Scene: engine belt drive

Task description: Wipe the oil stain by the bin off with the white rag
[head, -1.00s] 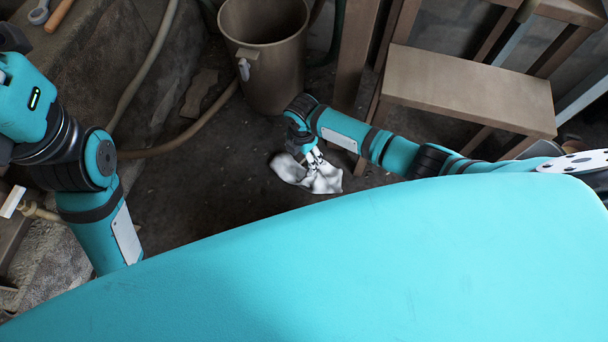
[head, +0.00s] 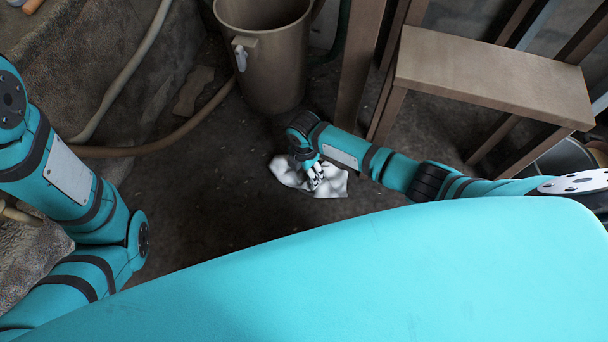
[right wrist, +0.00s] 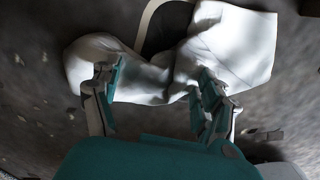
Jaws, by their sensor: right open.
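The white rag (head: 333,185) lies crumpled on the dark floor just in front of the bin (head: 270,65). My right gripper (head: 315,178) is low over the rag, coming in from the right. In the right wrist view its fingers (right wrist: 155,95) are spread open, and the rag (right wrist: 240,45) lies beyond and between the tips. I cannot tell whether the fingertips touch the cloth. No oil stain can be made out on the dark floor; the rag and gripper hide part of it. My left arm shows at the left, but its gripper is out of view.
A wooden step or bench (head: 490,72) stands at the right, with a bucket-like container (head: 565,160) partly under it. A hose (head: 170,143) runs along the floor at the left towards the bin. The floor (head: 205,200) left of the rag is clear.

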